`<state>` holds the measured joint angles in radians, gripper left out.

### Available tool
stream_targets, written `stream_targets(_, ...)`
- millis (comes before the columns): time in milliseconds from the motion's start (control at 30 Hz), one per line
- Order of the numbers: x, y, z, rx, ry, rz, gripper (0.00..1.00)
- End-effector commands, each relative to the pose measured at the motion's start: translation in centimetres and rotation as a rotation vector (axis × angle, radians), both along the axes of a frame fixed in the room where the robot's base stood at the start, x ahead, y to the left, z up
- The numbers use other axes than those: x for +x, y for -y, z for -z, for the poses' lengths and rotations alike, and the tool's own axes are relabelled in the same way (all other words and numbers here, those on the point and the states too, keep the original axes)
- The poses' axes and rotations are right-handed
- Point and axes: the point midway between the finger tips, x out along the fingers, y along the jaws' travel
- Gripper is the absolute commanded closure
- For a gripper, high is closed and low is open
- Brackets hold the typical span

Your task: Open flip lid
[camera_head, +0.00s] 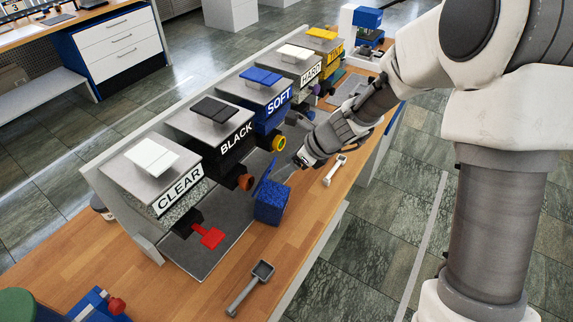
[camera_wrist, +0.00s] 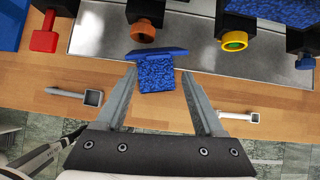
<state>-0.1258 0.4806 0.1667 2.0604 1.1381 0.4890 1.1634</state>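A small speckled-blue box (camera_head: 270,207) stands on the wooden bench at the front edge of the grey mat. Its plain blue flip lid (camera_head: 265,174) stands raised and tilted at the box's back edge. In the wrist view the box (camera_wrist: 157,78) shows between and beyond my fingertips, with the lid (camera_wrist: 157,53) as a wide bar at its far side. My gripper (camera_wrist: 158,72) is open and empty, one finger on each side of the box in that view. In the head view my gripper (camera_head: 300,162) is just right of the lid; whether it touches is unclear.
Presses labelled CLEAR (camera_head: 178,190), BLACK (camera_head: 236,137) and SOFT (camera_head: 279,103), with others beyond, line the bench behind the box. A red-handled part (camera_head: 208,237) juts out at left. Scoops (camera_head: 250,287) and (camera_head: 336,169) lie on the wood on either side of the box.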

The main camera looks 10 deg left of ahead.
Motion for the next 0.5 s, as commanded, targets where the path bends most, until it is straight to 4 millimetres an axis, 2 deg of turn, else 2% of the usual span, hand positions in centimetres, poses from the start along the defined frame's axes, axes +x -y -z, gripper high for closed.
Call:
stream_targets(300,0.0,0.1,-0.3,0.000,0.001,-0.001,0.30)
stream_targets(500,-0.5,1.6,-2.5,0.000,0.005,0.001,0.30)
